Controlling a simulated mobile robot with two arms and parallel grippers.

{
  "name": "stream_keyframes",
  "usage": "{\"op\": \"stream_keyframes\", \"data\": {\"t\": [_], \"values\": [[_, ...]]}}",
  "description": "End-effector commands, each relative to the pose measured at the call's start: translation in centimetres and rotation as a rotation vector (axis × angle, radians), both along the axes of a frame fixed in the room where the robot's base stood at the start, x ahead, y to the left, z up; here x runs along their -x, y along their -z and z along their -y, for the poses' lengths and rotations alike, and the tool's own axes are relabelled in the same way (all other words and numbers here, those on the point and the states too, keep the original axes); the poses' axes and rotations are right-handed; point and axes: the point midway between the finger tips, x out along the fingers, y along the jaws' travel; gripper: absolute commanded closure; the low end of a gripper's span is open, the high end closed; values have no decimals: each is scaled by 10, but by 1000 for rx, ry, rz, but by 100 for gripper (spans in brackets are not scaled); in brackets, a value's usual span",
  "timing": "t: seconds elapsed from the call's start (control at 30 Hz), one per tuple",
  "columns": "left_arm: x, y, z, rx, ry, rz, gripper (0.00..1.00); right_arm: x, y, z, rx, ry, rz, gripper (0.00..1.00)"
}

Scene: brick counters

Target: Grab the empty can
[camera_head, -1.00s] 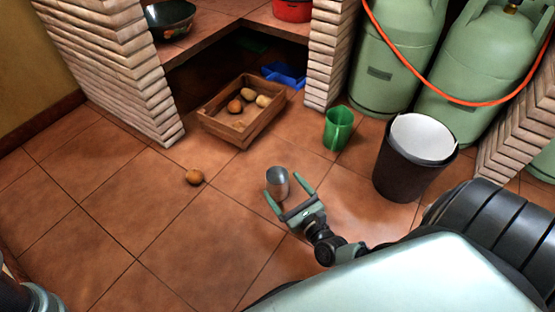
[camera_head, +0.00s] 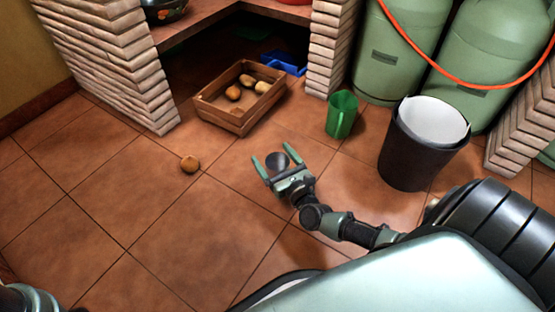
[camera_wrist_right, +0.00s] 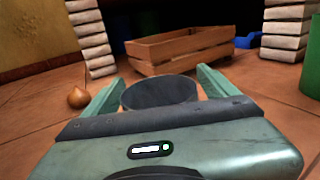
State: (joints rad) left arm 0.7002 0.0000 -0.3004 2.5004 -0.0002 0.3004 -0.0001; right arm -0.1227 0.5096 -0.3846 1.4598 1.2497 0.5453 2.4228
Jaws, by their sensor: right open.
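The empty can (camera_head: 278,161) is a small grey metal can on the tiled floor, mostly hidden behind my right gripper in the head view. My right gripper (camera_head: 273,155) is open, with one green finger on either side of the can. In the right wrist view the can's dark round top (camera_wrist_right: 158,92) sits between the spread fingers of the right gripper (camera_wrist_right: 153,82). I cannot tell whether either finger touches it. Part of my left arm shows at the lower left corner of the head view; its gripper is out of view.
A wooden crate (camera_head: 241,118) with several onions or potatoes stands beyond the can. A loose onion (camera_head: 190,164) lies to the left.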

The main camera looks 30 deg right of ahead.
Motion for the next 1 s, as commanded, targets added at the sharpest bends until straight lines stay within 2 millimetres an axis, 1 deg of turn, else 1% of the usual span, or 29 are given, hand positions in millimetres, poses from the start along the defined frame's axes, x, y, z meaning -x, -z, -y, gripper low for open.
{"op": "stream_keyframes", "data": {"t": [0.07, 0.1, 0.17, 0.2, 0.27, 0.3, 0.37, 0.4, 0.63, 0.77, 0.87, 0.97, 1.0], "values": [[0, -1, 0, 0, 0, 0, 64, 0, 0, 0, 0, 0, -1, 12], [0, -1, 0, 0, 0, 1, 64, 0, 0, 0, 0, 0, -1, 15], [0, -1, 0, 0, 0, 1, 64, 0, 0, 0, 0, 0, -1, 32], [0, -1, 0, -1, 0, 1, 64, 1, 0, 0, 0, 0, -1, 43], [0, -1, 0, -1, 0, 1, 64, 1, 0, 0, 0, 0, -1, 60], [0, -1, 0, -1, 0, 1, 64, 1, 0, 0, 0, 0, -1, 71], [0, -1, 0, -1, 0, 1, 64, 1, 0, 0, 0, 0, -1, 87], [0, -1, 0, -1, 0, 1, 64, 1, 0, 0, 0, 0, -1, 98], [0, -1, 0, -1, 0, 0, 64, 1, 0, 0, 0, 0, -1, 98], [0, -7, 0, -1, 0, 0, 64, 1, -7, 0, 0, 0, -1, 98], [0, -16, 0, -1, 0, 0, 64, 1, -18, 0, 1, -1, -1, 98], [0, -30, 0, 0, 0, -1, 64, 1, -36, 0, 0, -1, -1, 98], [0, -38, 0, 0, 0, -1, 64, 1, -47, 0, -1, 0, 0, 98]]}}
